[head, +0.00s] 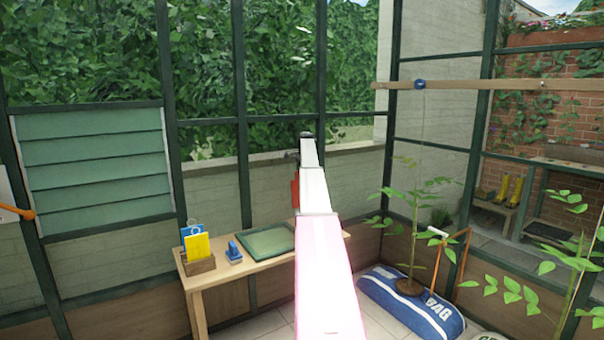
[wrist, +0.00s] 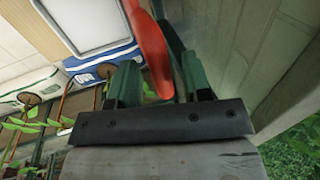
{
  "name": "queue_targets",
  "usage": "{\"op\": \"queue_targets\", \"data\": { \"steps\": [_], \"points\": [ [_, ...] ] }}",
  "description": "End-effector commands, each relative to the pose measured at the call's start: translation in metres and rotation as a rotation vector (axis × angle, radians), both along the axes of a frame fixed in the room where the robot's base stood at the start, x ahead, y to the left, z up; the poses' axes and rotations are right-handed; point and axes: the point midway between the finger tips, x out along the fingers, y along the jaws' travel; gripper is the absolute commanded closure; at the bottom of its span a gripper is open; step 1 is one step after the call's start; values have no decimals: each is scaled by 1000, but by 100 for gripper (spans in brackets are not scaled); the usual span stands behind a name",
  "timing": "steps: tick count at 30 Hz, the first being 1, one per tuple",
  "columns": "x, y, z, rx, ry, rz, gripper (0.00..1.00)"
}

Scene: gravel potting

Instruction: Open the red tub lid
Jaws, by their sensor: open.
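My gripper (wrist: 157,72) is open, with its two green fingers apart in the wrist view. A curved, narrow red piece (wrist: 152,45) reaches down between the fingers, close to the right one. It looks like part of the red tub or its lid, but I cannot tell which, nor whether it touches a finger. In the head view a small red patch (head: 295,190) shows beside the left edge of my arm, which hides most of it. The gripper's fingers are not clear in the head view.
A wooden table (head: 200,277) holds a green tray (head: 265,243), a blue stamp-like object (head: 233,250) and a wooden holder (head: 199,264) with coloured cards. A blue bag (head: 410,305) with a plant lies on the floor at the right. A low wall stands behind.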

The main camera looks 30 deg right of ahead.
Motion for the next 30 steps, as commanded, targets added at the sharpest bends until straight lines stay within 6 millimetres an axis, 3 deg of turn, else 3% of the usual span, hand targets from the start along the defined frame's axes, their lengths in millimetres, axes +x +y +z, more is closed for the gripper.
{"op": "queue_targets", "data": {
  "steps": [15,30],
  "points": [
    [-20,-1,84,0,0,-1,55],
    [-22,-1,90,0,0,-1,55]
  ]
}}
